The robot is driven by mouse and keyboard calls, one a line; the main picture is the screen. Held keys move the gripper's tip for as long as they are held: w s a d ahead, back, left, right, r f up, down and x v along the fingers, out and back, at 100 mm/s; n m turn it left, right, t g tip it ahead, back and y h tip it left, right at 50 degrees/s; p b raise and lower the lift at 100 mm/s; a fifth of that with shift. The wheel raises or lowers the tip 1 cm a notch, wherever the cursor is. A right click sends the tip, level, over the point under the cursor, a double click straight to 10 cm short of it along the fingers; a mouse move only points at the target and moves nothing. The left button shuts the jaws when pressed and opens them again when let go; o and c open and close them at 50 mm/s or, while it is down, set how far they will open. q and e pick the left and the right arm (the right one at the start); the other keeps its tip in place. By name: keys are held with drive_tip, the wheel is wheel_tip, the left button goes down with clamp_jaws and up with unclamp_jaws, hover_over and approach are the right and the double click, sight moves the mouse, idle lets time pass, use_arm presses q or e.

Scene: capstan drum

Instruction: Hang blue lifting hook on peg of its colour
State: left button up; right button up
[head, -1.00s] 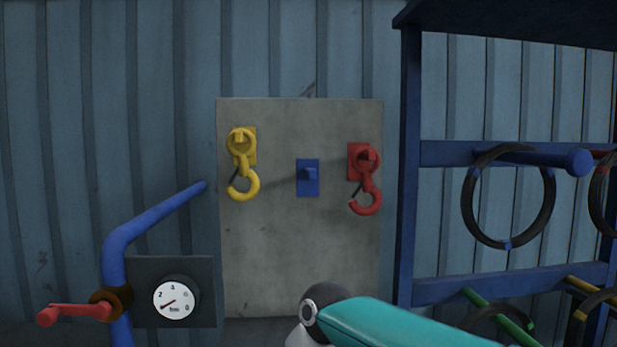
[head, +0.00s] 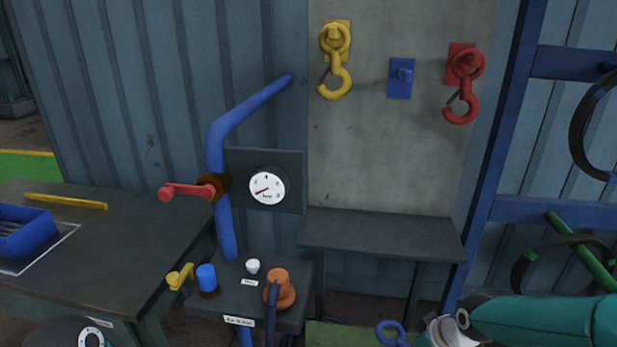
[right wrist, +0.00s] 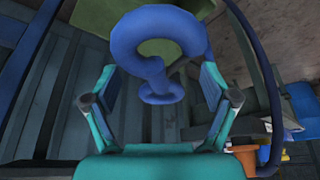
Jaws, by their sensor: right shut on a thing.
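The blue lifting hook (head: 390,332) shows at the bottom edge of the head view, partly cut off. My right gripper is shut on it, and the right wrist view shows the hook (right wrist: 150,30) between the fingers (right wrist: 160,75). The blue peg (head: 402,75) is bare on its blue plate on the grey panel (head: 400,150), between the yellow hook and the red hook. My right gripper is low, well below the peg and apart from it. My left gripper is out of view.
A yellow hook (head: 335,65) and a red hook (head: 463,85) hang on their pegs. A dark shelf (head: 380,235) stands below the panel. A blue pipe with red valve handle (head: 190,190) and a gauge (head: 267,186) are left. A blue rack (head: 505,130) stands right.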

sight(401, 343)
drive_tip(key=shift+w+a+f+m, duration=0.1)
drive_tip(key=shift+w+f+m, duration=0.15)
drive_tip(key=shift+m, duration=0.15)
drive_tip(key=shift+w+a+f+m+t+h, duration=0.3)
drive_tip(key=shift+w+a+m+h, duration=0.1)
drive_tip(key=shift+m, duration=0.3)
drive_tip(key=shift+w+a+m+h, duration=0.3)
drive_tip(key=shift+w+a+m, duration=0.1)
drive_tip(key=shift+m, duration=0.3)
drive_tip(key=shift+w+a+r+m+h, duration=0.25)
drive_tip(key=shift+w+m, duration=0.2)
drive_tip(key=shift+m, duration=0.45)
drive_tip(key=shift+f, duration=0.1)
drive_tip(key=s+f, duration=0.4)
drive_tip(key=shift+f+m, duration=0.3)
drive_tip(key=shift+f, duration=0.1)
